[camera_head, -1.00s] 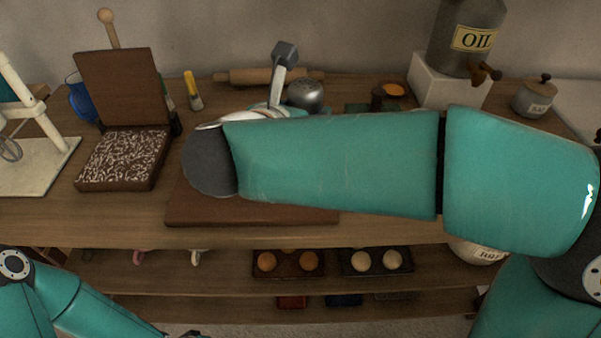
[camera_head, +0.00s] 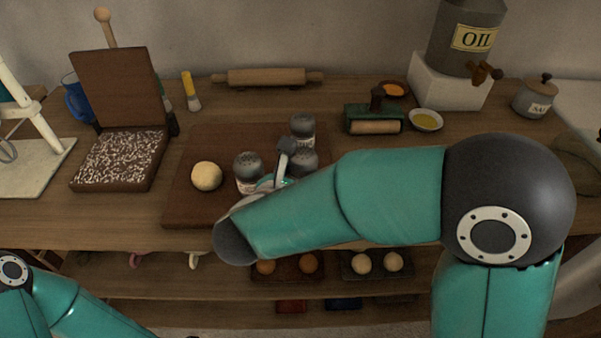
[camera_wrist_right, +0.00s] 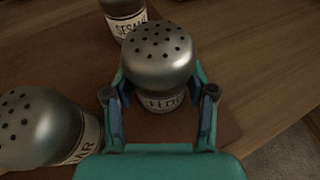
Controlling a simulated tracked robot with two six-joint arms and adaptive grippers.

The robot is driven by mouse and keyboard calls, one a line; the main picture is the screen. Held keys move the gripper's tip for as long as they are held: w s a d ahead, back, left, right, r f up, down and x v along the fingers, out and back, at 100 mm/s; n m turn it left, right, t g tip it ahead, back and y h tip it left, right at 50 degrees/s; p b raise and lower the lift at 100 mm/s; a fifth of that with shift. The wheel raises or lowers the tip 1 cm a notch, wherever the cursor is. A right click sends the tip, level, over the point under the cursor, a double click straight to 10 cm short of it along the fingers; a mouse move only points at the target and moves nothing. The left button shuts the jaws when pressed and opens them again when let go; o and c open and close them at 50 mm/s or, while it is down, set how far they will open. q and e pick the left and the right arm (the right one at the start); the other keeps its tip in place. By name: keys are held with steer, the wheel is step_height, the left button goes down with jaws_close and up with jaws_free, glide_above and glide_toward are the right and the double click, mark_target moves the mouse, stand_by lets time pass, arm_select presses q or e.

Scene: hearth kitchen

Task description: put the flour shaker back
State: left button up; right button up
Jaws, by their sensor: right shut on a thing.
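My right gripper (camera_wrist_right: 162,100) is shut on the flour shaker (camera_wrist_right: 160,52), a grey shaker with a domed, holed lid; its label is partly covered. In the head view the flour shaker (camera_head: 304,161) is upright at the right part of the brown board (camera_head: 190,212), partly behind my right gripper (camera_head: 284,168). I cannot tell if its base touches the board. A sesame shaker (camera_wrist_right: 124,18) stands close behind it, also seen in the head view (camera_head: 302,126). Another shaker (camera_wrist_right: 38,125) stands to its left, with its label partly cut. My left gripper is out of view.
A dough ball (camera_head: 206,176) lies on the board's left part. A hinged brown box (camera_head: 118,160) stands left of the board. A rolling pin (camera_head: 266,77) lies behind.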

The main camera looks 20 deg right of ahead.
steer(key=shift+r, duration=0.1)
steer(key=shift+f+b, duration=0.25)
steer(key=shift+b, duration=0.1)
steer(key=o, duration=1.2)
steer(key=shift+r, duration=0.1)
steer(key=shift+o, duration=0.2)
steer(key=shift+r+p, duration=0.2)
steer(key=shift+p, duration=0.2)
steer(key=v, duration=1.2)
steer(key=shift+b, duration=0.3)
